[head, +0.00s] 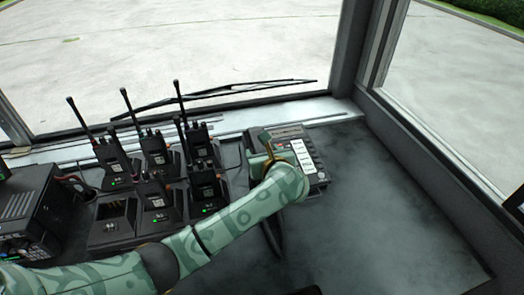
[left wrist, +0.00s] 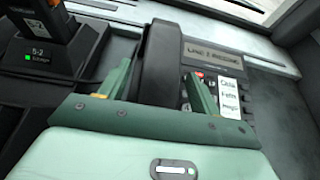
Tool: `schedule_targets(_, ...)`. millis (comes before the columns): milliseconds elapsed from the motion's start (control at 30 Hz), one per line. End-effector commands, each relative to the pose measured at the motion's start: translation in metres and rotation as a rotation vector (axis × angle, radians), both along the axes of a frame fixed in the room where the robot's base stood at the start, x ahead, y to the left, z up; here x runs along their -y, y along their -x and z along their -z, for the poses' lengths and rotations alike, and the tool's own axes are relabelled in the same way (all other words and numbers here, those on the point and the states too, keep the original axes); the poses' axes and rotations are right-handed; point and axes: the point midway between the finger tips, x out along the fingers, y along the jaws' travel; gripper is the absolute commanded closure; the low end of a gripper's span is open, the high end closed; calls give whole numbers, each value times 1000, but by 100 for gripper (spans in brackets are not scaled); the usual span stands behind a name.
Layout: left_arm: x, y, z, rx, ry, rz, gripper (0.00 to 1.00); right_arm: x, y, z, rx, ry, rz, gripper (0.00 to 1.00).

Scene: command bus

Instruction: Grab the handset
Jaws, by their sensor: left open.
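A desk phone (head: 310,160) with a keypad and white labels sits at the right end of the row of radios. It also shows in the left wrist view, where its top panel (left wrist: 212,57) carries a line of text. Its dark handset (left wrist: 158,62) lies along the phone's left side. My left gripper (head: 268,145) is over the phone. In the left wrist view the open gripper (left wrist: 160,88) has one green finger on each side of the handset. I cannot tell whether the fingers touch it. In the head view my arm and gripper hide most of the handset. My right gripper is out of view.
Several handheld radios (head: 160,155) with antennas stand in chargers left of the phone. A black box unit (head: 30,212) is at the far left. A window frame (head: 352,50) stands behind. The dark desktop (head: 390,210) right of the phone is clear.

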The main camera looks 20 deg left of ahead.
Motion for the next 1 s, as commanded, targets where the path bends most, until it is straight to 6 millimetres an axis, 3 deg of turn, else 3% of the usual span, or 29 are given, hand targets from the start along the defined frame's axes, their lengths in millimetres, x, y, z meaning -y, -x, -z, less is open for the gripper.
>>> schedule_targets(100,0,0,-1,0,0,1,36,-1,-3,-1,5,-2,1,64)
schedule_targets(300,0,0,-1,0,0,0,89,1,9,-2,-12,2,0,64)
schedule_targets(667,1,1,-5,-1,2,0,89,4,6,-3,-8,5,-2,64)
schedule_targets(867,1,0,-34,4,4,-1,89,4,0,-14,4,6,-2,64)
schedule_targets(1000,8,24,-68,6,6,2,89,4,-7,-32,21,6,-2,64)
